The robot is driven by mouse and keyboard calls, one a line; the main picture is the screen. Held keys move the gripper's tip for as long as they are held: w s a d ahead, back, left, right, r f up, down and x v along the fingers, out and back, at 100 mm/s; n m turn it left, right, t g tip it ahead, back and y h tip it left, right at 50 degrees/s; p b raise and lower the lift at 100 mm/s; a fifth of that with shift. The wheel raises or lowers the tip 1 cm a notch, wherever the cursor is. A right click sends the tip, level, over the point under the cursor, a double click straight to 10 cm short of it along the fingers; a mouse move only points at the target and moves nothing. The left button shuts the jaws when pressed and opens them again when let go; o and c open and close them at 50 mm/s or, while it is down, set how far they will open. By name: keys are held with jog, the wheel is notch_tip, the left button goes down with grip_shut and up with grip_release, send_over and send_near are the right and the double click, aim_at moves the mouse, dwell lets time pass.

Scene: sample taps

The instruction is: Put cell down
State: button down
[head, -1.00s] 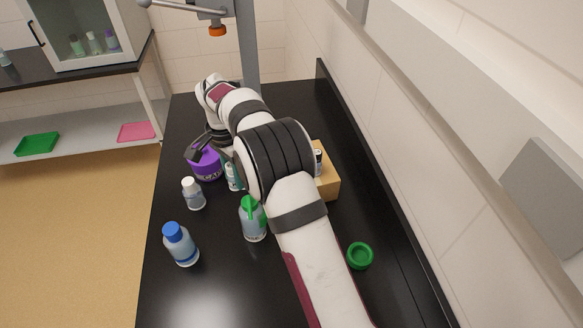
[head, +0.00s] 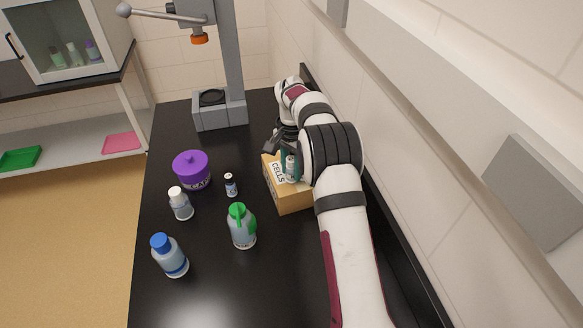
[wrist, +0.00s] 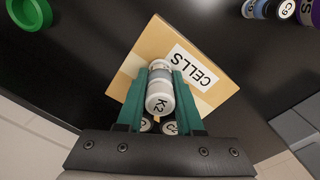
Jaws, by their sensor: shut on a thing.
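My gripper (wrist: 160,88) is shut on a small white-capped cell vial marked K2 (wrist: 160,100). It holds the vial over the tan box labelled CELLS (wrist: 212,85). In the head view the box (head: 290,200) stands at the right of the black bench, and the held vial (head: 291,170) shows at its top. I cannot tell whether the vial's lower end touches the box. Other white caps (wrist: 170,127) show beyond the K2 cap between the fingers, partly hidden.
A small vial (head: 230,185) stands left of the box, beside a purple jar (head: 192,172). White-capped (head: 180,204), blue-capped (head: 170,256) and green-capped (head: 242,228) bottles stand nearer. A grey stand (head: 220,110) is at the back.

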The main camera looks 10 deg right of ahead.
aim_at(291, 158)
jog(key=c, duration=0.5)
grip_release()
jog(key=shift+f, duration=0.1)
jog(key=shift+c, duration=0.2)
notch_tip(291, 158, up, 12)
jog(key=shift+r, duration=0.2)
jog(key=s+a+r+n, duration=0.15)
jog(key=s+r, duration=0.25)
jog(key=s, duration=0.4)
jog(key=s+a+r+n, duration=0.1)
jog(key=s+a+r, duration=0.15)
jog(key=s, duration=0.45)
jog(key=s+a+f, duration=0.1)
jog(key=s+f, duration=0.1)
jog(key=s, duration=0.6)
jog(key=s+a+f+n+y, duration=0.1)
jog(key=s+f, duration=0.1)
jog(key=s, duration=0.6)
jog(key=s+a+f+n, duration=0.1)
jog(key=s+f, duration=0.1)
jog(key=s, duration=0.7)
jog(key=shift+a+f+y, duration=0.25)
jog(key=shift+f+y, duration=0.15)
